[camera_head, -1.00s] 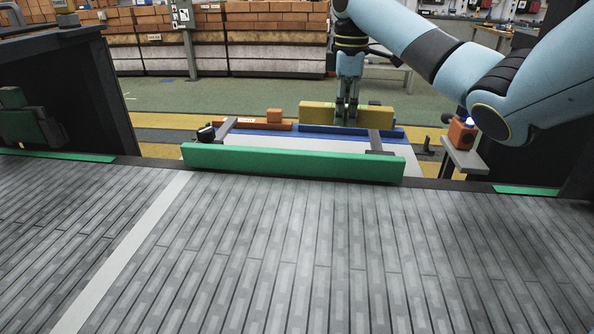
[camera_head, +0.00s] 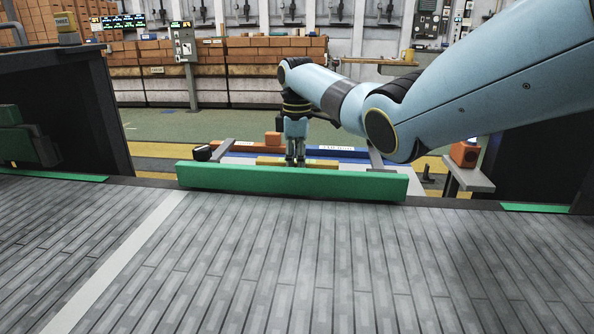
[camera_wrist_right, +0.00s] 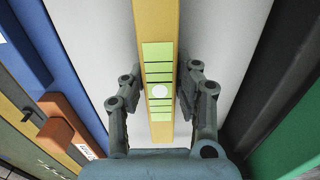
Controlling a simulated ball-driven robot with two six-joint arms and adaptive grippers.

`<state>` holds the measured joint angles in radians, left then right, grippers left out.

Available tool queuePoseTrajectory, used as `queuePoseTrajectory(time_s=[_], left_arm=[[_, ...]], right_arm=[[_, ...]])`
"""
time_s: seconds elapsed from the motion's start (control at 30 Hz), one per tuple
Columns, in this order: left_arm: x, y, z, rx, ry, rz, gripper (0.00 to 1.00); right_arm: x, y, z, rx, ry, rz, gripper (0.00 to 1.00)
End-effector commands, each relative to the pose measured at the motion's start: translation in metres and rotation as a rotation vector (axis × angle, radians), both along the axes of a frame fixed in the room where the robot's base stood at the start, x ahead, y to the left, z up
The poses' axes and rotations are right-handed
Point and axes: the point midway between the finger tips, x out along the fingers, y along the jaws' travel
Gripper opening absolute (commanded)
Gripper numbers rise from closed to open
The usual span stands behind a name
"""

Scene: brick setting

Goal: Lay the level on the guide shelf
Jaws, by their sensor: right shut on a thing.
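The level is a long yellow bar (camera_head: 270,160) behind the green front bar, which hides its lower part in the head view. In the right wrist view the level (camera_wrist_right: 157,22) runs up the picture with pale green marked patches on it. My right gripper (camera_head: 296,164) points down onto the level; in the wrist view its fingers (camera_wrist_right: 160,92) are on both sides of it, shut on it. The level is over a white panel (camera_wrist_right: 105,45), between a blue rail (camera_wrist_right: 62,50) and the green bar. I cannot tell which part is the guide shelf. My left gripper is not in view.
The green bar (camera_head: 290,182) stands along the front. A blue labelled rail (camera_head: 345,151) and an orange block (camera_head: 273,138) lie behind. An orange device (camera_head: 464,154) sits on a stand at right. The slatted grey surface (camera_head: 300,260) in front is clear.

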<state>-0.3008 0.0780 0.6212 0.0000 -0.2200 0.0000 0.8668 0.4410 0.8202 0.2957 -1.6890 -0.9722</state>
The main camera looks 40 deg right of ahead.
Motion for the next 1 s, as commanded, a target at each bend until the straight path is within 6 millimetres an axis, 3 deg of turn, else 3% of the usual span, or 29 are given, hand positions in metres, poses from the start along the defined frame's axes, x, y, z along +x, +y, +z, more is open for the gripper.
queuePoseTrajectory(time_s=[0.37, 0.4, 0.57, 0.87, 1.0], left_arm=[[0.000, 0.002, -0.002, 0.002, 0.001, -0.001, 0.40], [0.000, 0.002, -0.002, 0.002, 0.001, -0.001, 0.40], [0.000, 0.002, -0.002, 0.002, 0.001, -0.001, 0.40], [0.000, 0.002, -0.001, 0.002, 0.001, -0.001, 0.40], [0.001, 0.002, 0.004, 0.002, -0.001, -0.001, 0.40]], right_arm=[[0.000, 0.000, -0.007, 0.000, -0.001, 0.000, 0.00], [0.000, 0.000, -0.007, 0.000, -0.001, 0.000, 0.32], [0.000, 0.000, -0.007, 0.000, -0.001, 0.000, 0.52], [0.000, 0.000, -0.005, 0.000, -0.003, 0.000, 0.52], [0.001, 0.000, 0.013, -0.001, -0.005, 0.000, 0.52]])
